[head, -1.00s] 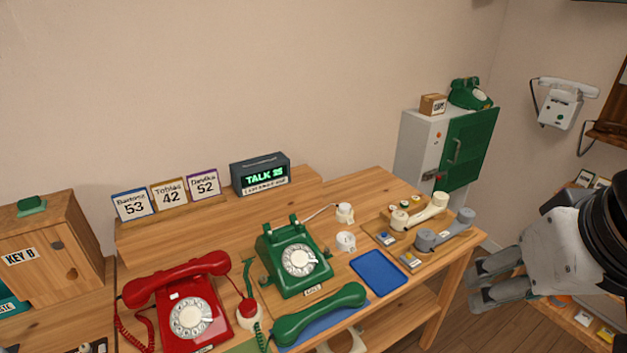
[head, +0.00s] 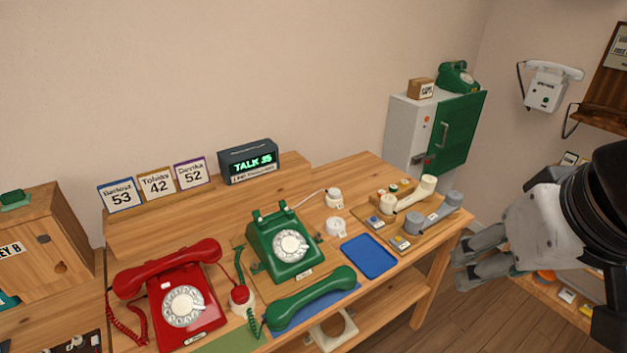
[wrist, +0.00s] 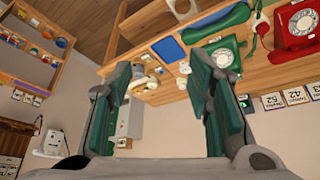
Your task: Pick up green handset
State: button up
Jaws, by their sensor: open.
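The green handset (head: 310,300) lies off its cradle on a blue mat (head: 318,311) near the desk's front edge, in front of the green dial phone (head: 286,246). It also shows in the wrist view (wrist: 216,23), upside down, beyond my fingers. My gripper (head: 470,270) is at the right of the head view, past the desk's right end and well apart from the handset. In the wrist view the two green-padded fingers (wrist: 165,85) stand wide apart with nothing between them.
A red dial phone (head: 180,292) stands left of the green one, with a small red-topped piece (head: 240,298) between. A blue tray (head: 368,256) and a board with cream and grey handsets (head: 413,220) are on the right. A cabinet (head: 437,130) stands behind the desk's right end.

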jog(key=shift+o, duration=0.5)
jog(key=n+g, duration=0.5)
jog(key=n, duration=2)
send_over(314, 289)
notch_tip(314, 289, down, 27)
notch_tip(314, 289, down, 13)
jog(key=shift+r+p, duration=0.1)
jog(key=shift+p, duration=0.65)
grip_shut()
